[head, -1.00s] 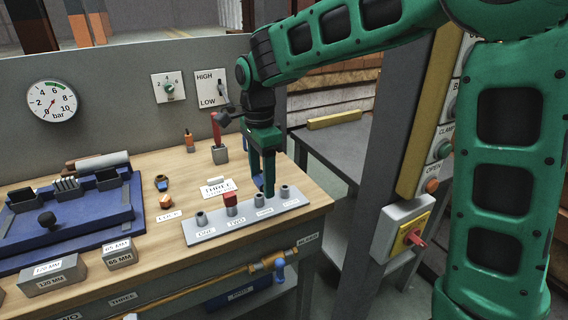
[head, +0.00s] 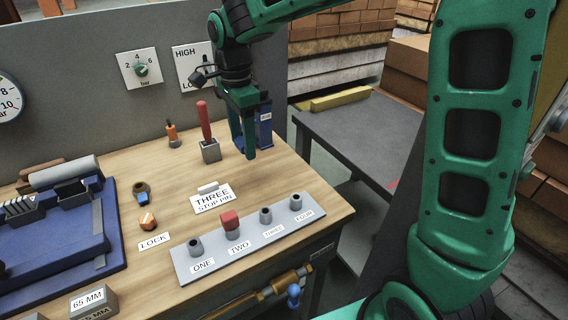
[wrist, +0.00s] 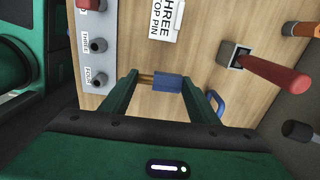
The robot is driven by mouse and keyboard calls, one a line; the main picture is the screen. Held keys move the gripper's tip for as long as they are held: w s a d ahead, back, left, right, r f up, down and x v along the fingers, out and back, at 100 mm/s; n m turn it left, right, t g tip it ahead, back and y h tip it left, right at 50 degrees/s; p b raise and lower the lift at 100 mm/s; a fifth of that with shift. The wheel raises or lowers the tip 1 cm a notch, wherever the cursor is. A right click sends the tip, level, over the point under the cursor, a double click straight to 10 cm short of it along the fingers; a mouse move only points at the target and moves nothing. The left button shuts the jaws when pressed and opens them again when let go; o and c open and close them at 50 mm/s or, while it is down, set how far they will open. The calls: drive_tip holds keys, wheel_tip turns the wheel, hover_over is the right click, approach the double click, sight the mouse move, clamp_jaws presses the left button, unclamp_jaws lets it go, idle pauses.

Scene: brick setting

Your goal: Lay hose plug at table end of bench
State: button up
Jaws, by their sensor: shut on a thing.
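My gripper (head: 248,152) hangs over the right part of the wooden bench (head: 310,190), behind the grey four-post strip. In the wrist view, my gripper (wrist: 160,85) is shut on a small blue block with a brass stem, which looks like the hose plug (wrist: 170,83). The plug lies crosswise between the fingertips, stem toward the left finger. In the head view the fingers hide it. Whether it touches the bench top, I cannot tell. The bench's right end faces a dark grey table (head: 360,135).
The grey strip (head: 215,255) bears posts and a red cap (head: 229,220). A red-handled tool (head: 205,120) stands in a grey block left of my gripper. A labelled blue object (head: 264,125) stands just behind it. Bare wood lies between strip and gripper.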

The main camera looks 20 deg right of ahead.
drive_tip(key=shift+w+d, duration=0.1)
drive_tip(key=shift+d, duration=0.2)
drive_tip(key=shift+d+f, duration=0.1)
drive_tip(key=shift+d, duration=0.05)
drive_tip(key=w+d+f, duration=0.1)
drive_tip(key=d+f, duration=0.1)
drive_tip(key=d, duration=0.1)
drive_tip(key=w+d+f, duration=0.1)
drive_tip(key=d+f, duration=0.1)
drive_tip(key=d, duration=0.2)
drive_tip(key=w+d+f, duration=0.1)
drive_tip(key=d+f, duration=0.1)
drive_tip(key=d, duration=0.2)
drive_tip(key=shift+f, duration=2.45)
drive_tip(key=o, duration=1.2)
wheel_tip(320, 180, up, 12)
drive_tip(key=shift+r, duration=0.1)
